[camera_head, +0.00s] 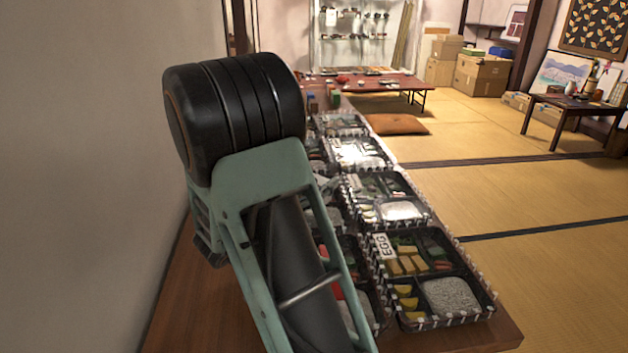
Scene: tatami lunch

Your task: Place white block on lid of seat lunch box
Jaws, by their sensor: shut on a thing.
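My arm fills the left and middle of the view, with a black ribbed joint and a green frame. My gripper is not visible, so what it holds cannot be seen. I cannot make out a white block. Several black-rimmed lunch boxes stand in rows on a long wooden table. The nearest lunch box (447,322) holds rice, yellow pieces and a card reading EGG (383,247). Another lunch box (428,222) stands behind it. A farther lunch box (357,153) has a bright white patch on top. I cannot tell which one is the seat lunch box, or see its lid clearly.
The wooden table (205,315) runs away from me beside a plain wall (90,180). Small coloured items (335,99) stand at its far end. An orange cushion (397,124) lies on the open tatami floor (540,200). A low table (390,82) stands behind.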

